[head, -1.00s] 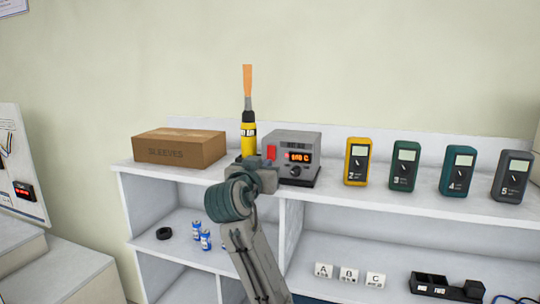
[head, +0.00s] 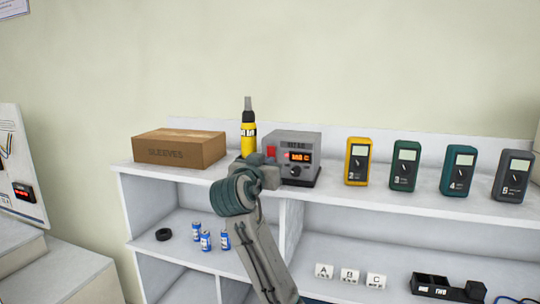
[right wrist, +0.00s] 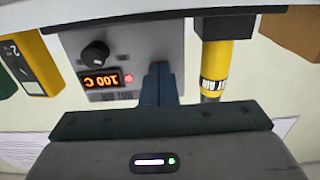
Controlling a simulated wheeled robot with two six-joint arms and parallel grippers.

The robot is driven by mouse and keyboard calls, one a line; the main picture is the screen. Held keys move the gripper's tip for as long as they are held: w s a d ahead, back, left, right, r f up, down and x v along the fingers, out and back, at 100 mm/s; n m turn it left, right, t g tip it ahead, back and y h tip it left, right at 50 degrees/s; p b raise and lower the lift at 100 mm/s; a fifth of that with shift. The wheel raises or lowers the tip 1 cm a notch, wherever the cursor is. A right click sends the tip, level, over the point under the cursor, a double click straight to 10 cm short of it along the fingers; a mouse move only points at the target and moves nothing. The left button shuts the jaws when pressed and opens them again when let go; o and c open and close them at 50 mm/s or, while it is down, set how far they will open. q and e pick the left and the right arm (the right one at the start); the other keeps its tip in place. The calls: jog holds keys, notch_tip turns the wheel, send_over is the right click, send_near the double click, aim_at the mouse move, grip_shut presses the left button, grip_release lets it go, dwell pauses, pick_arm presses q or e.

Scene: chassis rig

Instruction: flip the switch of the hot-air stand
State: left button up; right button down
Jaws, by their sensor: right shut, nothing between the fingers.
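The hot-air stand is a grey unit (head: 300,139) on the shelf top with an orange display, a black knob and a red switch (head: 271,152) at the left of its front. The yellow hot-air tool (head: 248,137) stands upright just left of it, its grey nozzle bare. My right gripper (head: 270,161) is shut and empty, close in front of the switch's lower part. In the right wrist view, which is upside down, the shut fingers (right wrist: 158,84) lie over the unit's front and hide the switch; whether they touch it I cannot tell. The display reads about 100 C beside a lit red lamp. My left gripper is out of view.
A cardboard box marked SLEEVES (head: 178,148) stands to the left. Several meters, the nearest yellow (head: 358,161), stand to the right. Blue cans (head: 206,240), a black ring (head: 164,234) and lettered blocks (head: 349,275) sit on the lower shelf. The space above the unit is clear.

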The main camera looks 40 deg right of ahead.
jog(key=shift+a, duration=0.1)
jog(key=v, duration=0.8)
jog(key=shift+p, duration=0.35)
dwell(0.3)
